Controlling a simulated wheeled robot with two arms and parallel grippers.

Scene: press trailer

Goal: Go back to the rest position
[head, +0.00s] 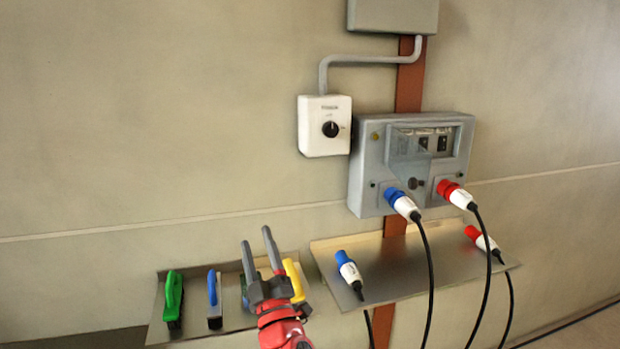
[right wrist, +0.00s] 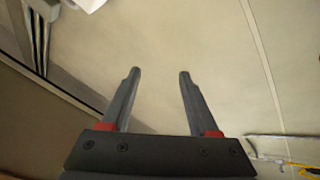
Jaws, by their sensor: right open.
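My right gripper (head: 258,250) shows in the head view in front of the left metal shelf, with its fingers pointing up. In the right wrist view its two fingers (right wrist: 158,75) are apart with nothing between them, facing the bare wall. My left gripper is not in the head view.
A grey socket box (head: 365,165) holds a blue plug (head: 402,204) and a red plug (head: 455,193). Another blue plug (head: 348,270) and red plug (head: 482,240) lie on the right shelf (head: 395,275). Green (head: 173,295) and blue (head: 213,290) handled tools stand on the left shelf (head: 240,318). Cables hang down.

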